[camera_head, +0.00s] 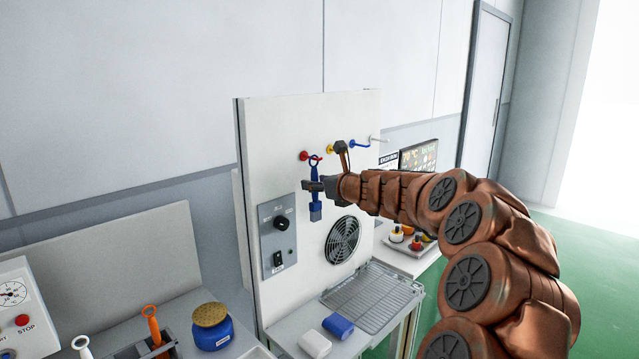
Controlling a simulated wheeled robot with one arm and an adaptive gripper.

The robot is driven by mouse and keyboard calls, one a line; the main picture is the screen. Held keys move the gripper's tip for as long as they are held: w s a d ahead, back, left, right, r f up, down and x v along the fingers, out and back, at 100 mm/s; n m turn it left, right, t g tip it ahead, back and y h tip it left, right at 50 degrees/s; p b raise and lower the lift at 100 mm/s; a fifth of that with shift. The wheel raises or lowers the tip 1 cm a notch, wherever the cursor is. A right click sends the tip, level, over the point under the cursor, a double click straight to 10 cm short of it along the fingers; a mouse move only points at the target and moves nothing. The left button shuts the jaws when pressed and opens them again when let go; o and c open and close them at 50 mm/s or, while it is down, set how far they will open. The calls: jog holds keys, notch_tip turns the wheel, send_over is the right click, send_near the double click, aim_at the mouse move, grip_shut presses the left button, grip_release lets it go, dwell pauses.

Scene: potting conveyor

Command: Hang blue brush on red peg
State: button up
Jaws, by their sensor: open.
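The blue brush (315,209) is upright against the white panel, its ring at the top and its wide head at the bottom. The red peg (304,155) sticks out of the panel at the brush's ring. The ring overlaps the peg's tip in the picture and looks to be around it, though the exact contact is too small to tell. My gripper (312,186) is open at the middle of the brush's handle, with its dark fingers hiding part of it. I cannot tell whether the fingers touch the handle.
A yellow peg (330,149), a blue peg (359,143) and a pale peg (378,139) are to the right. A grey switch box (279,252) and a fan grille (342,240) are below.

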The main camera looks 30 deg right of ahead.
jog(key=a+v, duration=0.1)
jog(key=v, duration=1.1)
jog(key=s+a+f+n+g+y, duration=0.1)
jog(key=a+f+n+g+y, duration=0.1)
jog(key=a+n, duration=0.5)
jog(key=s+a+f+n+g+y, duration=0.1)
jog(key=a+f+n+g+y, duration=0.2)
jog(key=a, duration=0.9)
jog(key=s+a+f+n+g, duration=0.4)
jog(key=s+a+f+n, duration=0.4)
jog(key=a, duration=0.3)
jog(key=s+a+f+n+g+h, duration=0.1)
jog(key=s+a+f+n+g, duration=0.15)
jog(key=s+n, duration=0.35)
jog(key=s+a+f+n+g, duration=0.1)
jog(key=s+f+n+g, duration=0.2)
jog(key=s, duration=0.4)
jog(key=s+d+f+n+g+h, duration=0.1)
jog(key=s+d+f+n+h, duration=0.1)
jog(key=s, duration=0.5)
jog(key=s+d+f+n+g+h, duration=0.2)
jog(key=s+d+f+n+h, duration=0.1)
jog(key=s, duration=0.4)
jog(key=d+f+n, duration=0.1)
jog(key=n, duration=0.1)
jog(key=shift+s+d+n, duration=0.2)
jog(key=shift+d+n, duration=0.1)
jog(key=shift+n, duration=0.1)
jog(key=shift+c, duration=0.2)
